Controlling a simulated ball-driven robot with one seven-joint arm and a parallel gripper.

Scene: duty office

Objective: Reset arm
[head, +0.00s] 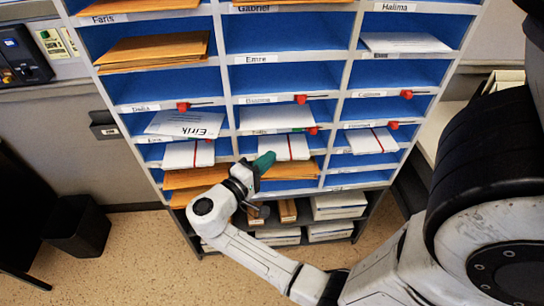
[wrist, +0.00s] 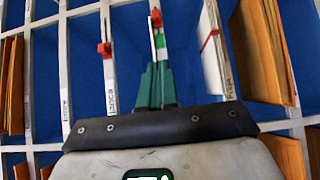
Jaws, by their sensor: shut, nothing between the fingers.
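My gripper (head: 262,164) is in front of the lower middle of a blue pigeonhole shelf (head: 290,33). Its green fingers are together and hold nothing. In the wrist view my gripper (wrist: 155,72) points at the shelf, with its fingers close to a divider that carries a red flag (wrist: 156,18) and a green mark. I cannot tell whether the fingertips touch the shelf. My white arm reaches in from the lower right of the head view.
Brown envelopes (head: 150,50) fill others. Red flags (head: 301,99) stick out from the shelf front. A dark bin (head: 78,226) stands at left. Floor shows in front.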

